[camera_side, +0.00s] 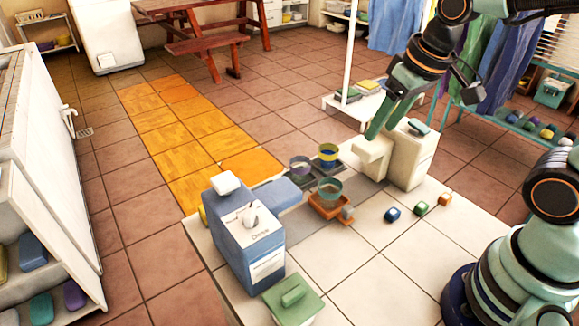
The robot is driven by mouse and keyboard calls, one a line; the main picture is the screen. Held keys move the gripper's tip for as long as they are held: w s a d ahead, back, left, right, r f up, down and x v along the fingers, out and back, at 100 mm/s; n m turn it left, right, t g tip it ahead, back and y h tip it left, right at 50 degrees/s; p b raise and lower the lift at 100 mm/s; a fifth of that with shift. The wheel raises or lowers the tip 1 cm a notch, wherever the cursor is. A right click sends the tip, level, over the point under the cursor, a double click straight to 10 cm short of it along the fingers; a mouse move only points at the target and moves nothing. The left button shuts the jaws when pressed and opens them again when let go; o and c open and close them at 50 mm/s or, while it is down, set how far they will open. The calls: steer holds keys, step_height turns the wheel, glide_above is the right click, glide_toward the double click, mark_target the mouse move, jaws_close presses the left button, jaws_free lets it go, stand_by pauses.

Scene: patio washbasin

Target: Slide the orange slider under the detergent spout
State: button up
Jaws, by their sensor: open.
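The orange slider (322,212) sits on the worktop between two dispensers, with a teal-rimmed cup (330,190) standing on it and a small grey-brown knob (347,213) at its right end. A blue dispenser (243,240) stands to its left, its blue-grey spout (281,194) reaching toward the slider. A cream dispenser (411,160) stands to the right with a cream spout (372,160). The label on the blue one is too small to read surely. My gripper (374,132) is open, above the cream spout and apart from the slider. Its far finger is hard to make out.
Behind the slider, dark trays hold a purple-grey cup (300,166) and a yellow-blue cup (328,153). A green lidded box (293,301) is at the front. The white tiles (375,265) between are clear.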

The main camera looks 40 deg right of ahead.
mark_target(348, 208)
steer(key=a+f+g, duration=0.1)
steer(key=f, duration=0.5)
steer(key=w+a+f+g, duration=0.1)
steer(key=f, duration=0.6)
steer(key=w+a+f+g, duration=0.1)
steer(key=f, duration=0.5)
steer(key=shift+w+a+f+g, duration=0.1)
steer(key=shift+a+f+g, duration=0.1)
steer(key=shift+f+g, duration=0.15)
steer(key=shift+r, duration=0.1)
jaws_close()
stand_by(0.8)
